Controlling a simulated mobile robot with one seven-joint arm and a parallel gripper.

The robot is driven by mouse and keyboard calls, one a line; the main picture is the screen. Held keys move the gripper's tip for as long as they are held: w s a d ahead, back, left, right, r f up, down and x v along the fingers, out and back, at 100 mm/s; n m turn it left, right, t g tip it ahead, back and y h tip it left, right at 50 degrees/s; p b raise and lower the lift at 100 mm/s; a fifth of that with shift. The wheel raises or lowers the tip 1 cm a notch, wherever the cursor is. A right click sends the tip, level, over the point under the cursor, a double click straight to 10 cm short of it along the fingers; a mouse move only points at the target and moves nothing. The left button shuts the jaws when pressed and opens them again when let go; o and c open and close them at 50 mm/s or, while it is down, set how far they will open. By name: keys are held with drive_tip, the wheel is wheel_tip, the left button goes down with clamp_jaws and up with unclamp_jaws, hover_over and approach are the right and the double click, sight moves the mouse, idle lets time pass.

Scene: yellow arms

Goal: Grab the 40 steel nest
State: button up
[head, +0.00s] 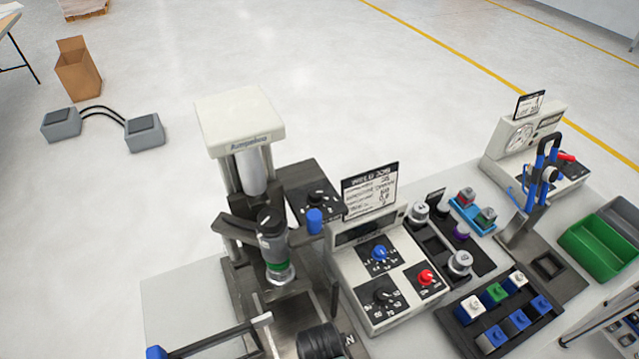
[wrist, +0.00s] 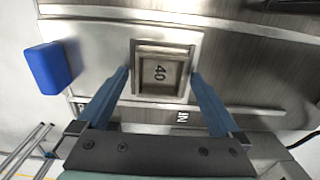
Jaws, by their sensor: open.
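The 40 steel nest (wrist: 166,50) is a square metal block with a recessed face marked "40". It sits in a metal fixture in the middle of the wrist view. My gripper (wrist: 160,76) is open, with its two blue fingers reaching to either side of the nest. The nest lies between the fingertips; I cannot tell whether either finger touches it. In the head view I cannot make out the nest or the fingers.
A blue block (wrist: 52,68) stands left of the fixture. In the head view, a press (head: 240,120) stands beside a control box (head: 380,265) with knobs.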

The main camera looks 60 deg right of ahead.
clamp_jaws()
idle(0.3)
drive_tip(key=shift+r, duration=0.1)
